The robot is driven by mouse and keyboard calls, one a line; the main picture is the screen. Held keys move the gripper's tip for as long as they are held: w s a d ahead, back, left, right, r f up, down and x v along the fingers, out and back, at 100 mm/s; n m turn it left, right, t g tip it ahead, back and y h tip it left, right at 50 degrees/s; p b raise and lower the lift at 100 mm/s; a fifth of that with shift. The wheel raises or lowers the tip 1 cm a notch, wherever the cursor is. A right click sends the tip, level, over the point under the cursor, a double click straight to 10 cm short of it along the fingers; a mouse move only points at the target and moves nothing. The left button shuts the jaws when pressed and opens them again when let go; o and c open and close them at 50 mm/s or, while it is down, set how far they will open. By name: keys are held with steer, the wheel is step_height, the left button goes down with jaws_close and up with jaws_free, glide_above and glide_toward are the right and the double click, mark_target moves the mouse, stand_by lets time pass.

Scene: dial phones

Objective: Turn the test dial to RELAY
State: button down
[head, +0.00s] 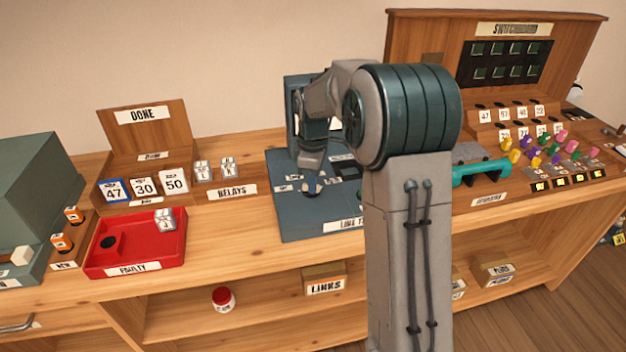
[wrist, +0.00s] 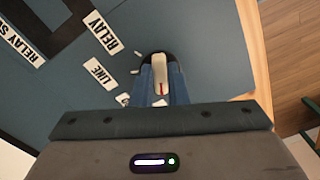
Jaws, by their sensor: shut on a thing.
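The test dial (wrist: 158,72) shows in the wrist view as a pale bar-shaped knob on a dark round base, with a small red mark near its lower end. My gripper (wrist: 158,84) is shut on the knob, a finger on either side. The RELAY label (wrist: 104,32) and the LINE label (wrist: 96,71) lie left of the dial. A further label is mostly hidden by my gripper. Which label the knob points to is not clear. In the head view my gripper (head: 311,184) reaches down to the blue-grey tester panel (head: 290,222), and the dial is mostly hidden.
A red FAULTY tray (head: 134,268) and a DONE rack (head: 143,116) stand to the left. A RELAYS holder (head: 231,191) sits beside the panel. The switchboard (head: 513,30), with coloured plugs in front, stands to the right, partly behind my arm.

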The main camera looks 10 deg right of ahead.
steer(key=m+p, duration=0.1)
steer(key=m, duration=0.5)
steer(key=shift+s+a+m, duration=0.1)
steer(key=shift+s+m, duration=0.05)
steer(key=shift+m, duration=0.15)
steer(key=m+p, duration=0.1)
steer(key=m, duration=0.2)
steer(key=shift+m, duration=0.3)
steer(key=m, duration=0.3)
steer(key=shift+a+m+p, duration=0.15)
steer(key=shift+m+p, duration=0.15)
steer(key=shift+p, duration=0.1)
steer(key=m+p, duration=0.1)
steer(key=m, duration=0.5)
steer(key=shift+a, duration=0.1)
steer(key=m+p, duration=0.2)
steer(key=m, duration=0.4)
steer(key=shift+a, duration=0.1)
steer(key=shift+m, duration=0.5)
steer(key=c, duration=1.4)
jaws_free()
steer(key=shift+c, duration=0.2)
